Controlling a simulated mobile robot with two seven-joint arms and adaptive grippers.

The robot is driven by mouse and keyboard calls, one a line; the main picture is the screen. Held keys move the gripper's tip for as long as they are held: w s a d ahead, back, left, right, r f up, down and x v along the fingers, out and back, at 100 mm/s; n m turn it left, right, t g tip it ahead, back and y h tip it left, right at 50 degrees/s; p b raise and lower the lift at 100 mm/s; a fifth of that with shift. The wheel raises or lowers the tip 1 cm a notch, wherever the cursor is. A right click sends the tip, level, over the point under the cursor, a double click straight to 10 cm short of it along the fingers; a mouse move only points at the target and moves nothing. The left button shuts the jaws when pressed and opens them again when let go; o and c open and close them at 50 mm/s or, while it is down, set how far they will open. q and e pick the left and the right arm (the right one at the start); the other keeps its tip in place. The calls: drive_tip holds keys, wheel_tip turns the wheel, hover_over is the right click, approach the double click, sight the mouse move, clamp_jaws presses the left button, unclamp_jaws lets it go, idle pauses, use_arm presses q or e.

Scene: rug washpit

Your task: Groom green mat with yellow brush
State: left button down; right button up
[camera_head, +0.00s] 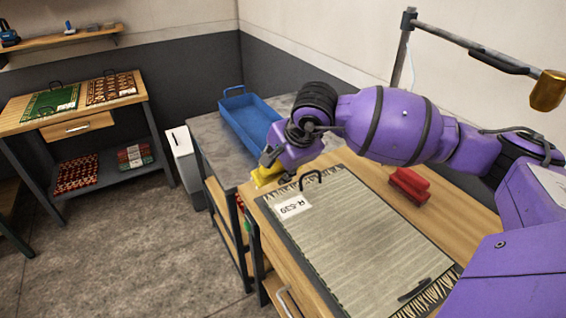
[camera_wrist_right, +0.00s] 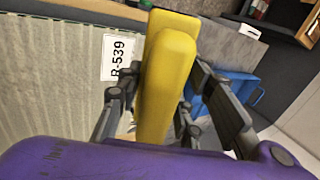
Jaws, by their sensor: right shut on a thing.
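A yellow brush (camera_head: 267,174) is between the fingers of my right gripper (camera_head: 273,158), at the far left corner of the near wooden table. In the right wrist view the brush (camera_wrist_right: 165,85) fills the middle, with the right gripper's fingers (camera_wrist_right: 160,105) closed on both sides. A pale grey-green fringed mat (camera_head: 360,240) labelled R-539 lies flat on that table on a dark board, to the right of the brush. A vivid green mat (camera_head: 40,104) lies on the far left table. My left gripper is out of view.
A red brush (camera_head: 409,184) lies beyond the near mat. A blue tray (camera_head: 236,105) stands on the grey table past the yellow brush. Dark handles (camera_head: 311,177) rise at the board's ends. A brass-headed lamp arm (camera_head: 546,92) hangs at upper right. A patterned red mat (camera_head: 111,88) is beside the vivid green one.

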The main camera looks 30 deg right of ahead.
drive_tip(key=shift+w+d+r+m+t, duration=0.2)
drive_tip(key=shift+w+d+m+t, duration=0.15)
drive_tip(key=shift+w+d, duration=0.3)
drive_tip(key=shift+s+d+f, duration=0.15)
drive_tip(key=shift+f, duration=0.45)
wheel_tip(320, 180, down, 3)
drive_tip(key=shift+r+b, duration=0.1)
drive_tip(key=shift+b, duration=0.65)
drive_tip(key=shift+f, duration=0.45)
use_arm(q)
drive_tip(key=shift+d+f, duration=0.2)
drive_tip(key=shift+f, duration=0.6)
use_arm(e)
drive_tip(key=shift+r, duration=0.1)
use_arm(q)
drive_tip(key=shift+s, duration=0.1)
